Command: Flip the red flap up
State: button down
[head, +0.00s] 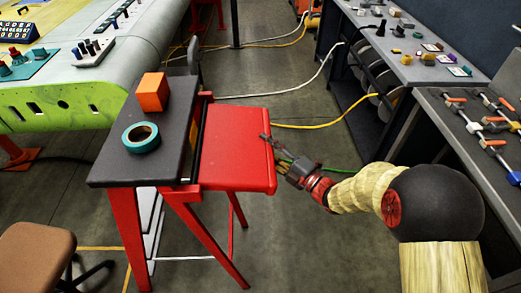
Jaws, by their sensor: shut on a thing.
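The red flap (232,150) shows in the head view as a broad red panel on the right side of a small work stand. It looks roughly level, a little below the stand's dark top (125,174). My gripper (268,141) is at the flap's right edge, reaching in from the right. Its jaws are shut on the flap's edge, with one finger showing over the top. The part of the gripper below the edge is hidden.
An orange block (152,92) and a teal tape roll (141,137) sit on the stand. A brown stool (35,252) stands at lower left. Workbenches (415,68) line the right side. Yellow and white cables (312,126) cross the floor behind the flap.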

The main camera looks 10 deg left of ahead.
jog(key=shift+d+r, duration=0.15)
jog(key=shift+r, duration=0.55)
jog(key=shift+w+d+r+p, duration=0.15)
jog(key=shift+r+p, duration=0.15)
jog(key=shift+r, duration=0.95)
jog(key=c, duration=1.2)
grip_release()
jog(key=shift+o, duration=0.5)
jog(key=shift+f, duration=0.2)
jog(key=shift+d+f, duration=0.1)
jog(key=shift+d, duration=0.05)
jog(key=r+v, duration=0.1)
jog(key=v, duration=1)
jog(key=shift+s+d+f, duration=0.2)
jog(key=shift+s+f, duration=0.1)
jog(key=shift+f, duration=0.05)
